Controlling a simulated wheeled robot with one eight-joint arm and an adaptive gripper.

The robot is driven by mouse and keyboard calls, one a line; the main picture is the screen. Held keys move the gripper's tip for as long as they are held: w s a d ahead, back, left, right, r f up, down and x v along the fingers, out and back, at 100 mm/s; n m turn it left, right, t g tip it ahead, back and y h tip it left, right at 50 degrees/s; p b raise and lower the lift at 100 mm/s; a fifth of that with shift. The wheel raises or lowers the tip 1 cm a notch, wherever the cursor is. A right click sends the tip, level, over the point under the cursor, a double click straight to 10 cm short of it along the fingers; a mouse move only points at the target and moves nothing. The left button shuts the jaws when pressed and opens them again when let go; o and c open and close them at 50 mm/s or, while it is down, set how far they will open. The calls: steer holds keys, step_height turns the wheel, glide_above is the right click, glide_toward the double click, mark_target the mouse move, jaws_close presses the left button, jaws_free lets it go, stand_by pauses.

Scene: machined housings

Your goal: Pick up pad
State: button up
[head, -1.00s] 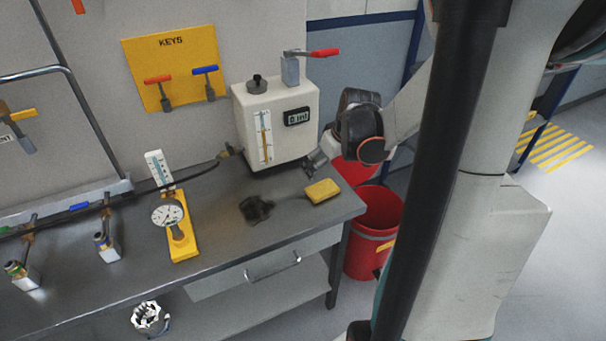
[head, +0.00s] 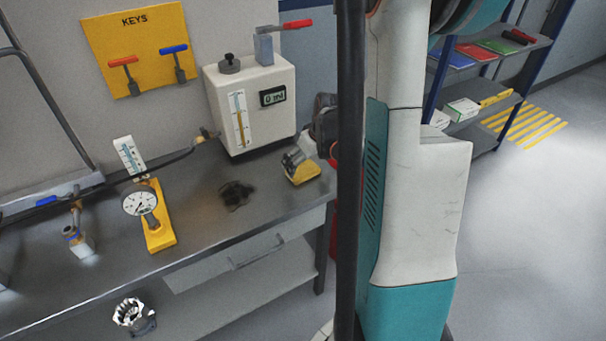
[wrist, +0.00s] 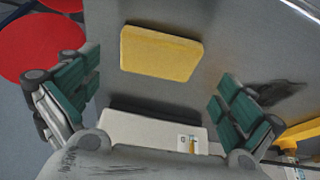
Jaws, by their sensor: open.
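The pad is a yellow block (wrist: 161,53) lying flat on the grey bench. In the wrist view it sits ahead of my gripper, between the lines of the two fingers but apart from them. My gripper (wrist: 160,105) is open and empty, with green-faced fingers at left and right.
A dark smudge (head: 235,194) lies on the bench left of the pad. A white box with a gauge (head: 252,103) stands behind. A dial gauge on a yellow base (head: 158,228) is further left. Red bins (wrist: 38,47) stand beyond the bench edge.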

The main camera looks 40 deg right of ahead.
mark_target(303, 169)
steer(key=b+x, duration=0.1)
steer(key=x, duration=0.3)
steer(key=shift+d+b, duration=0.15)
steer(key=shift+b, duration=0.15)
steer(key=shift+c, duration=0.2)
steer(key=c, duration=0.8)
steer(key=shift+r, duration=0.15)
step_height(303, 169, up, 20)
steer(key=p, duration=0.7)
